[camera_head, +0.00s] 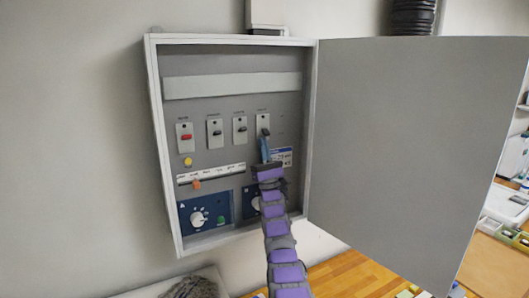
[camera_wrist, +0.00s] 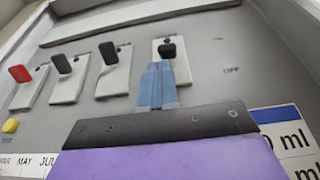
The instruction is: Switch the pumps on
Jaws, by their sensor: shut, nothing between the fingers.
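A grey control cabinet (camera_head: 225,105) on the wall stands open. It has a row of toggle switches on pale plates: a red one (camera_head: 186,137) at left, then black ones, the second (camera_head: 216,131), the third (camera_head: 241,128) and the rightmost (camera_head: 265,132). My gripper (camera_head: 264,143) is shut and empty, its blue fingertips just below the rightmost switch lever. In the wrist view the fingertips (camera_wrist: 160,70) sit right under that black knob (camera_wrist: 167,49), close or touching; I cannot tell which. A printed OFF (camera_wrist: 231,70) is right of it. The switch labels are too small to read.
The cabinet door (camera_head: 410,150) is swung wide open to the right. Below the switches are a yellow button (camera_head: 188,162), a slider scale with an orange marker (camera_head: 197,185), and a blue dial panel (camera_head: 200,215). A blue-and-white label (camera_head: 284,157) is right of my gripper.

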